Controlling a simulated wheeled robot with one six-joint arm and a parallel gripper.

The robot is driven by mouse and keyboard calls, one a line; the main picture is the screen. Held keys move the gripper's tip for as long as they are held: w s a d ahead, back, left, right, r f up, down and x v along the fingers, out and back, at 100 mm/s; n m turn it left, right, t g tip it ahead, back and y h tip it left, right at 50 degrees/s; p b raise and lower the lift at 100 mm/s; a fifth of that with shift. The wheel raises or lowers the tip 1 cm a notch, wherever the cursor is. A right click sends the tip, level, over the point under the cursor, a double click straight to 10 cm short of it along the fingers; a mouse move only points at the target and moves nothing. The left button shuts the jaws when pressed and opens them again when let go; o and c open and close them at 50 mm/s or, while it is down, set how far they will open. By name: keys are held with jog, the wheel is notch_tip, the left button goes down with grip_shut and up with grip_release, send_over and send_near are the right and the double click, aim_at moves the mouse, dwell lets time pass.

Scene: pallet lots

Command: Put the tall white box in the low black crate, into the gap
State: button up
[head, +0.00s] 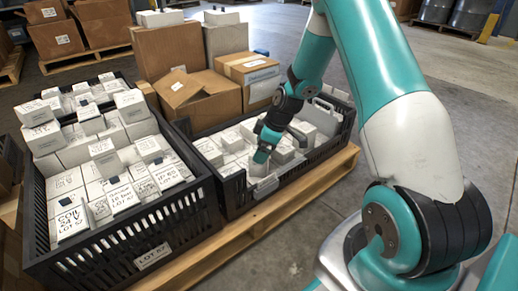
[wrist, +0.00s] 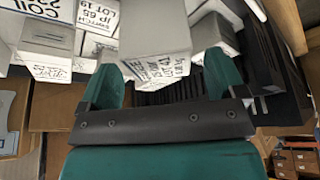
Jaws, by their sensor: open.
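The low black crate (head: 232,207) stands on the right of the pallet, filled with white boxes. My gripper (head: 262,160) is down at the near side of this crate. In the wrist view my gripper (wrist: 163,68) is open, with a white printed box (wrist: 155,40) between its teal fingers. A pale box (head: 265,187) shows just below the gripper in the head view; I cannot tell for sure that it is the tall white box. Dark slats show below the box in the wrist view. The gap's full outline is hidden by the box and gripper.
A deeper black crate (head: 120,245) full of white boxes stands to the left, close beside the low one. Brown cartons (head: 170,50) stand behind. The wooden pallet (head: 300,190) edges the crates in front. Bare floor lies to the right.

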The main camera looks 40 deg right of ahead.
jog(key=p+v, duration=0.5)
jog(key=v, duration=0.5)
jog(key=s+a+r+g+y, duration=0.1)
jog(key=s+a+r, duration=0.2)
jog(key=a+r, duration=0.5)
jog(key=s+a+r, duration=0.4)
jog(key=a+r, duration=0.2)
jog(key=a, duration=0.4)
jog(key=s+a+r+m+g, duration=0.1)
jog(key=s+a+r, duration=0.2)
jog(key=s, duration=0.5)
jog(key=s+a+r+m+g, duration=0.1)
jog(key=s+a+r, duration=0.3)
jog(key=s, duration=0.5)
jog(key=shift+s+a, duration=0.2)
jog(key=shift+a, duration=0.9)
jog(key=shift+r, duration=0.15)
